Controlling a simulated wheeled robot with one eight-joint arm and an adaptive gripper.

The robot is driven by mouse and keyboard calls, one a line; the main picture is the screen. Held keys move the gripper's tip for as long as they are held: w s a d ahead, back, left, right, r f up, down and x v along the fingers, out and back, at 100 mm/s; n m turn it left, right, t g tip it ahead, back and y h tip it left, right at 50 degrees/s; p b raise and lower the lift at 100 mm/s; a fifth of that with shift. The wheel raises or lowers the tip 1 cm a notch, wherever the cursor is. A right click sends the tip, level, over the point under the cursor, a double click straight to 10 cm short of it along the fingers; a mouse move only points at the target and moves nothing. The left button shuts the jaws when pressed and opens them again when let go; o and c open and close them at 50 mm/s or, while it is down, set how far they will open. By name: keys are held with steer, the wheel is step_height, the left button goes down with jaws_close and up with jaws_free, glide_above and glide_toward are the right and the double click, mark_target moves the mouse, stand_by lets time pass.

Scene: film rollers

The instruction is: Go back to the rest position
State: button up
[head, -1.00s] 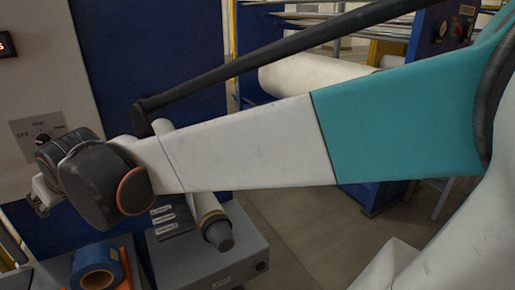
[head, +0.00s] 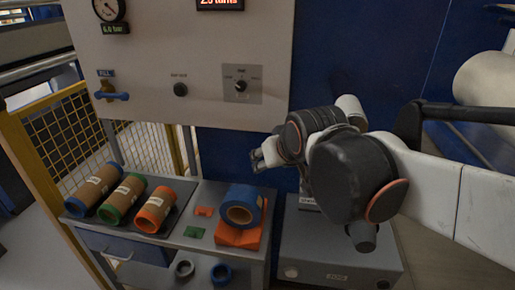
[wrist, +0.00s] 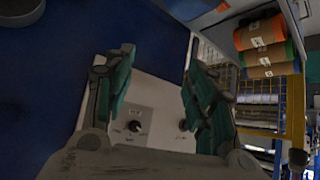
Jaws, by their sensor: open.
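Behind the gap lie the panel's rotary knob (wrist: 134,126) and a second dark knob (wrist: 183,125). My arm (head: 430,185) reaches in from the right of the head view, its dark wrist joints partly hiding the blue wall and grey box behind.
A bench below the panel holds three rolls with blue, green and orange ends (head: 125,198), and a blue roll (head: 243,204) on an orange stand (head: 240,236). A grey box (head: 335,258) stands under my wrist. A yellow mesh guard (head: 70,140) is at left.

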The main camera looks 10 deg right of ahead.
steer(key=shift+s, duration=0.1)
steer(key=s+d+f+g, duration=0.1)
steer(key=s+f, duration=0.2)
steer(key=s, duration=0.4)
steer(key=s+d+f+g, duration=0.1)
steer(key=s+d+f, duration=0.1)
steer(key=s+f, duration=0.2)
steer(key=s, duration=0.3)
steer(key=shift+s+f+m, duration=0.15)
steer(key=shift+s+m, duration=0.1)
steer(key=shift+m, duration=0.15)
steer(key=shift+d, duration=0.1)
